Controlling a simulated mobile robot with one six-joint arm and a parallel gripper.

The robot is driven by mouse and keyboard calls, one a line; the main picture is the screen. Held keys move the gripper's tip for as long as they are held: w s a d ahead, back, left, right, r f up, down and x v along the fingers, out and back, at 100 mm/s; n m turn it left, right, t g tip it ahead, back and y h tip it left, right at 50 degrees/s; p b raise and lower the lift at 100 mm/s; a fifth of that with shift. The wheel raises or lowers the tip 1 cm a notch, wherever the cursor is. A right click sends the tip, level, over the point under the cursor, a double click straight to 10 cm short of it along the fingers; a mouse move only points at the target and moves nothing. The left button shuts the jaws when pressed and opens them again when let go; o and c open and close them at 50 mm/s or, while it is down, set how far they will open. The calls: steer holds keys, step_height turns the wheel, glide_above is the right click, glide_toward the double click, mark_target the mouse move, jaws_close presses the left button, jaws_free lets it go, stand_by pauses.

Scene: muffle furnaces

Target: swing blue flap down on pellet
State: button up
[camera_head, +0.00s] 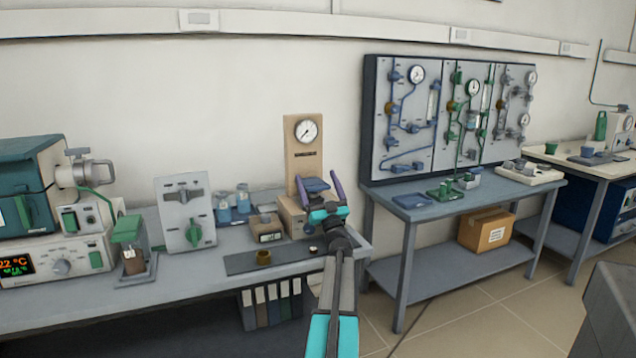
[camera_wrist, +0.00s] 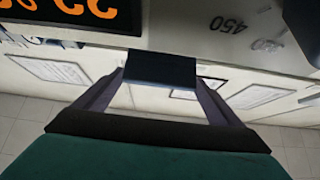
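The blue flap (camera_head: 315,185) is on a tall beige stand (camera_head: 304,158) with a round gauge, at the back of the left bench. My gripper (camera_head: 318,188) is in front of this stand with its two purple fingers spread, one on each side of the flap. In the wrist view the dark blue flap (camera_wrist: 162,68) fills the width between the fingertips (camera_wrist: 162,84) and hides part of them; whether they touch it I cannot tell. A small white pellet-like piece (camera_head: 313,249) lies on the dark mat below my arm. Anything under the flap is hidden.
A brown ring-shaped cup (camera_head: 263,257) stands on the dark mat (camera_head: 238,266). A small beige box (camera_head: 266,233) is left of the stand, with blue jars (camera_head: 223,212) behind. A gauge panel (camera_head: 440,118) rises at right. A furnace (camera_head: 30,195) fills the far left.

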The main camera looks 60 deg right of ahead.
steer(key=shift+s+r, duration=0.15)
steer(key=shift+r, duration=0.1)
steer(key=shift+r+p, duration=0.4)
steer(key=shift+r, duration=1.2)
steer(key=s+a, duration=0.4)
steer(key=a, duration=0.3)
steer(key=s+a+r+p, duration=0.1)
steer(key=s+a, duration=0.2)
steer(key=a, duration=0.4)
steer(key=shift+s+r, duration=0.25)
steer(key=shift+s, duration=0.15)
steer(key=shift+s, duration=0.1)
